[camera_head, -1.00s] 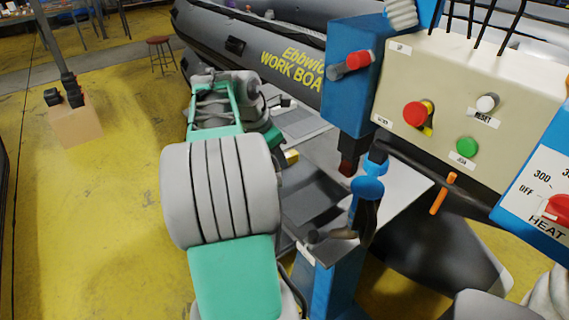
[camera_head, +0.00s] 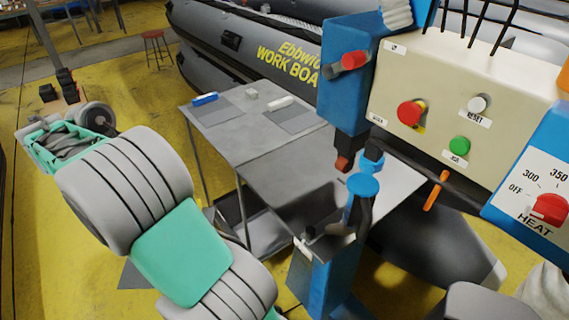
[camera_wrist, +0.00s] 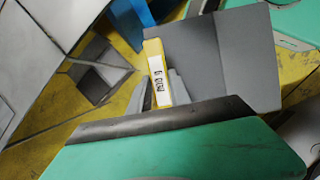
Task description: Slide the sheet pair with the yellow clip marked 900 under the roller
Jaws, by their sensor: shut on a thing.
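In the wrist view, my gripper (camera_wrist: 160,92) is shut on the yellow clip (camera_wrist: 157,72), whose small white label is turned sideways and hard to read. The clip sits at the edge of the grey sheet pair (camera_wrist: 215,60), which hangs clear of the table. In the head view, a grey sheet corner (camera_head: 133,276) shows below my arm, low left of the table; my gripper is hidden there. The roller area is on the blue machine at right, with a blue wheel (camera_head: 363,187) below a dark and red part (camera_head: 344,162).
The grey table (camera_head: 225,142) carries a sheet with a blue clip (camera_head: 205,98), another with a white clip (camera_head: 279,103) and a small grey block (camera_head: 252,93). A control box (camera_head: 465,100) overhangs the machine's right side.

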